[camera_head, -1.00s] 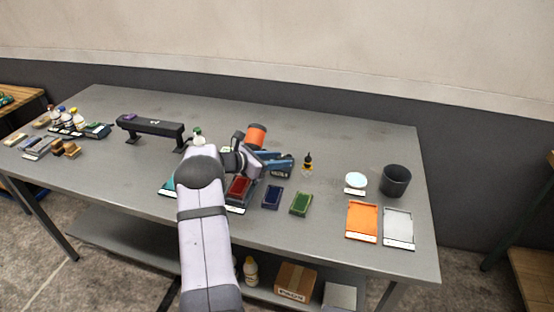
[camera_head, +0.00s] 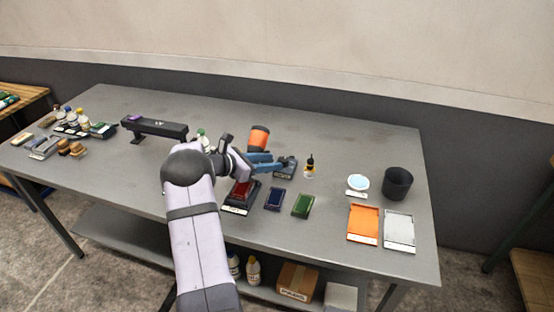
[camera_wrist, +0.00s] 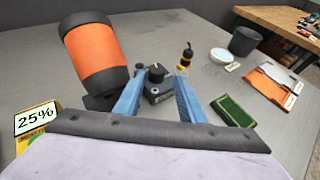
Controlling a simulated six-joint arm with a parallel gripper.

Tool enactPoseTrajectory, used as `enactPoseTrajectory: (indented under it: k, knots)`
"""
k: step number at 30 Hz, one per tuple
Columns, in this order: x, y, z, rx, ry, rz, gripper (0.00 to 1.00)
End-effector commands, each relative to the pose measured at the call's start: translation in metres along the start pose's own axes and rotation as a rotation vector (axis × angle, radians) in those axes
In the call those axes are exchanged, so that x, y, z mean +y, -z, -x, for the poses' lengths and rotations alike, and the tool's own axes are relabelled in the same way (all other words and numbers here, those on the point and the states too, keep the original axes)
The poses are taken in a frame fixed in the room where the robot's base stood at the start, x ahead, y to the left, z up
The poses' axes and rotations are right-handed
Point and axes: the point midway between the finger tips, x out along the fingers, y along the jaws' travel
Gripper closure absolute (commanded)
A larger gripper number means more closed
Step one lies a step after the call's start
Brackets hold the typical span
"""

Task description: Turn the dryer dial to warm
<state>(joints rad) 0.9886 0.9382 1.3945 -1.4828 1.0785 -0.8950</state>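The dryer dial is a dark knob (camera_wrist: 157,73) on a small dark box (camera_wrist: 155,94) on the table. In the head view the box (camera_head: 287,170) sits just right of my blue fingertips. My gripper (camera_wrist: 159,80) is open, its two blue fingers apart and nothing between them. In the wrist view the knob shows between and beyond the fingertips; I cannot tell whether they touch it. The knob's setting is too small to read. An orange cylinder with black ends (camera_wrist: 93,52), perhaps the dryer, stands tilted left of the fingers; the head view also shows it (camera_head: 259,139).
A small dark-tipped bottle (camera_head: 310,167) stands right of the box. Red (camera_head: 241,193), blue (camera_head: 275,200) and green (camera_head: 303,205) pads lie in front. A white dish (camera_head: 358,183), black cup (camera_head: 397,183), orange tray (camera_head: 363,223) and grey tray (camera_head: 399,229) are further right. The back right is clear.

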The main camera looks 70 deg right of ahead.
Motion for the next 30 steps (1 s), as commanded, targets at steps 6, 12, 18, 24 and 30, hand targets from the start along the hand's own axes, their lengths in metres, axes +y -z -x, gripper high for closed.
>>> enactPoseTrajectory:
  k: [6,12,18,24,30]
  knots:
    - [0.005,-0.002,0.024,0.000,-0.017,-0.001,0.56]
    - [0.003,0.000,0.029,0.000,-0.012,0.000,0.56]
    - [0.003,0.000,0.028,0.001,-0.009,0.000,0.56]
    - [-0.006,-0.005,0.018,0.001,0.013,-0.008,0.56]
    - [-0.055,-0.048,-0.027,-0.008,0.123,-0.078,0.56]
